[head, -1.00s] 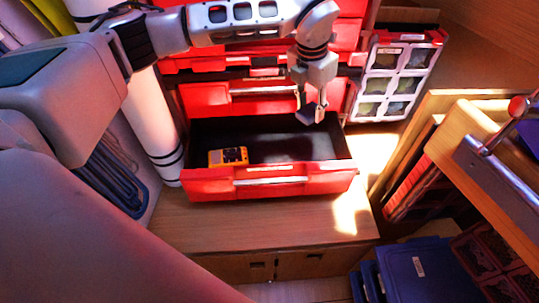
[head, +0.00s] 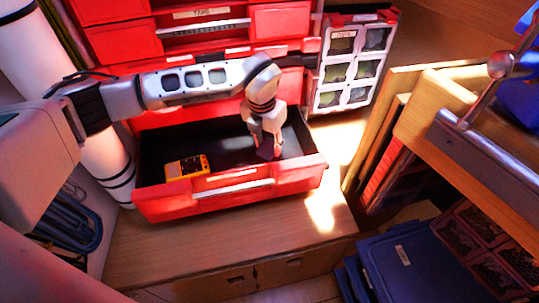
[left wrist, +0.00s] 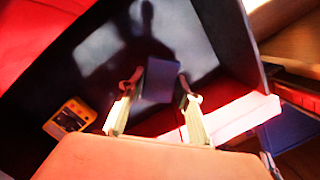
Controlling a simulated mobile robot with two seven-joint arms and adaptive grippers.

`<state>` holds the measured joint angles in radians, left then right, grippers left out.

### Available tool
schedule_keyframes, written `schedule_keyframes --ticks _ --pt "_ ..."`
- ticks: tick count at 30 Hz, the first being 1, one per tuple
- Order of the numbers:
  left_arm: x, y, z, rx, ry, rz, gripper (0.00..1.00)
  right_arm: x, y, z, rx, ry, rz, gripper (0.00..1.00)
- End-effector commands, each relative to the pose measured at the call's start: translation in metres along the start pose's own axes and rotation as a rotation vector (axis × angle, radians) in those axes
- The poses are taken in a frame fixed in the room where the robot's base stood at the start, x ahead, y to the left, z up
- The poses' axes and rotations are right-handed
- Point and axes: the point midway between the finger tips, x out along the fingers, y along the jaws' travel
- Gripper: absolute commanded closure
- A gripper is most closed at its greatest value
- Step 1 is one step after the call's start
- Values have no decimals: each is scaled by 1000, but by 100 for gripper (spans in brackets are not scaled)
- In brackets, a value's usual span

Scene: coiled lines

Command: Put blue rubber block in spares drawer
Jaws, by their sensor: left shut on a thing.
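My left gripper (head: 267,150) is shut on the blue rubber block (head: 266,154), which looks small and dark in the head view. In the left wrist view the block (left wrist: 161,80) shows as a dark blue square between the fingertips (left wrist: 160,88). The gripper points down into the right half of an open red drawer (head: 240,192) with a dark inside. The block is over the drawer's floor; I cannot tell whether it touches it. The label on the drawer's front is too small to read. My right gripper is not in view.
A yellow-orange device (head: 187,167) lies in the drawer's left half, apart from the block. Other red drawers (head: 200,35) rise behind. A rack of clear-fronted compartments (head: 350,65) stands to the right. A wooden ledge (head: 240,235) lies in front.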

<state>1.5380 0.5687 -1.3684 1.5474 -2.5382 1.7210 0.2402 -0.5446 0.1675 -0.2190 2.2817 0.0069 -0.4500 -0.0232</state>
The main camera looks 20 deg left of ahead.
Motion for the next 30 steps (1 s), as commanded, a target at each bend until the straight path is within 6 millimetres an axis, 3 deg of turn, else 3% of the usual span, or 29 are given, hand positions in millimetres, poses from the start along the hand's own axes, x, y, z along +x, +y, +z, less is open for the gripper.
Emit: schedule_keyframes --ticks 4,8,12,17,25,26,27,30 --pt "12 0 -2 0 2 -1 87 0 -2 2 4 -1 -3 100" --pt "36 -1 -7 0 8 -3 87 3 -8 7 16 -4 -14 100" --pt "57 -1 -10 -1 7 -3 87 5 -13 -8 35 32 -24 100" --pt "56 0 -8 0 -2 0 87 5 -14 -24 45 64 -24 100" --pt "58 0 -8 0 -2 0 87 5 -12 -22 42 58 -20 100" --pt "58 -1 -8 1 -2 -1 61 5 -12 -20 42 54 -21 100" --pt "58 0 -8 1 -2 -1 50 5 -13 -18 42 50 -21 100" --pt "58 0 -8 0 -2 -1 49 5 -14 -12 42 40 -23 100"
